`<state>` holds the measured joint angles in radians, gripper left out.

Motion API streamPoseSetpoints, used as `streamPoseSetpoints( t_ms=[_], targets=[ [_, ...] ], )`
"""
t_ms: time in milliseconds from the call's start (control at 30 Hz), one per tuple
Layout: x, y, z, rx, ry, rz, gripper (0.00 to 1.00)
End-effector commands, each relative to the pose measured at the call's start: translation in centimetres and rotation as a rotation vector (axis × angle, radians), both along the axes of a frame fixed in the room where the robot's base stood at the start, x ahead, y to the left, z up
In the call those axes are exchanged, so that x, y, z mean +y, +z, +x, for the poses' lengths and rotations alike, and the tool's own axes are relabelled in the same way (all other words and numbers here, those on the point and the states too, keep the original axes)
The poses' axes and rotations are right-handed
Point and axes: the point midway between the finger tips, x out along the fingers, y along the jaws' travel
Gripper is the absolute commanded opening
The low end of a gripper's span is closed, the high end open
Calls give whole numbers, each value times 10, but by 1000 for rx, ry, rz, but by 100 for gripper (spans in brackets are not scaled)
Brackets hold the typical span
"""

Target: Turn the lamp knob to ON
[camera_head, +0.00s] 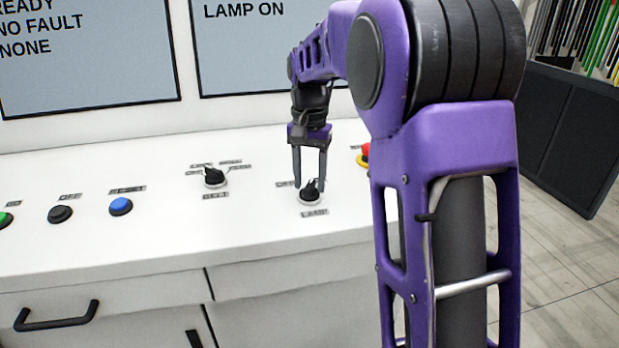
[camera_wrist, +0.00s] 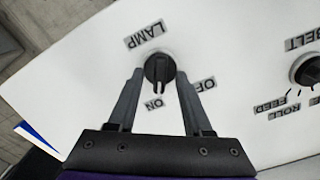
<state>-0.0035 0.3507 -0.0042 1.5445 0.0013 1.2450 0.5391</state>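The lamp knob (camera_head: 310,193) is a black selector on a pale ring on the white console top (camera_head: 120,240). In the wrist view the lamp knob (camera_wrist: 160,68) has its pointer end toward the ON label (camera_wrist: 154,103); the OFF label (camera_wrist: 203,84) lies to its right and the LAMP label (camera_wrist: 145,35) above it. My gripper (camera_head: 309,186) points down over the knob. In the wrist view my gripper (camera_wrist: 160,75) has its fingers apart, one on each side of the knob, with small gaps showing. The screen (camera_head: 262,55) reads LAMP ON.
The belt knob (camera_head: 215,178) stands to the left of the lamp knob. Further left are a blue button (camera_head: 120,206), a black button (camera_head: 60,214) and a green button (camera_head: 5,218). A red button (camera_head: 366,151) is partly hidden behind my arm.

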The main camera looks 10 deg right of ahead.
Motion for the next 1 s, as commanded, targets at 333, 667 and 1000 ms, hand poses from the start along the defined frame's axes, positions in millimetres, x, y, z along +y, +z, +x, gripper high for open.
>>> streamPoseSetpoints(
  t_ms=[333, 667, 1000],
  targets=[
    [0, 12, 0, 0, 1, 0, 50],
    [0, 85, 1, -5, 1, 1, 50],
    [0, 155, 1, -1, 1, 0, 50]
  ],
)
